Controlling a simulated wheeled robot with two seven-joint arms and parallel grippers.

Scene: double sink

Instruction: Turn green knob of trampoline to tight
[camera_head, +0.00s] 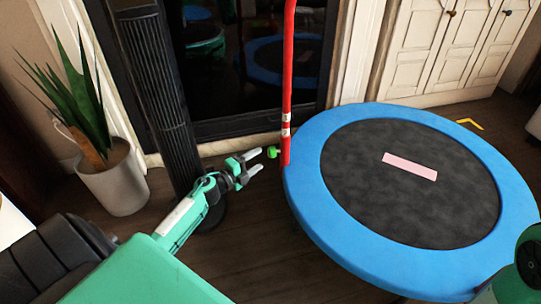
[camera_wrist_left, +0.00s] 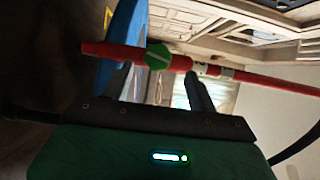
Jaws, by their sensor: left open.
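The trampoline (camera_head: 345,252) has a blue rim and a dark mat, and a red pole (camera_head: 287,80) rises at its left edge. The small green knob (camera_head: 272,152) sticks out to the left near the pole's foot. My left gripper (camera_head: 256,162) is open and empty just left of the knob, its fingers pointing at it. In the left wrist view the knob (camera_wrist_left: 158,55) shows a pale line across its face and lies ahead, between the two fingers (camera_wrist_left: 157,72). I cannot tell whether the fingers touch it. My right gripper is out of view.
A potted plant (camera_head: 112,178) stands at the left. A black tower fan (camera_head: 160,90) stands behind my left arm, its base close to the wrist. A dark glass front (camera_head: 235,75) is behind the pole. Wooden floor (camera_head: 275,245) is clear between my left arm and the trampoline.

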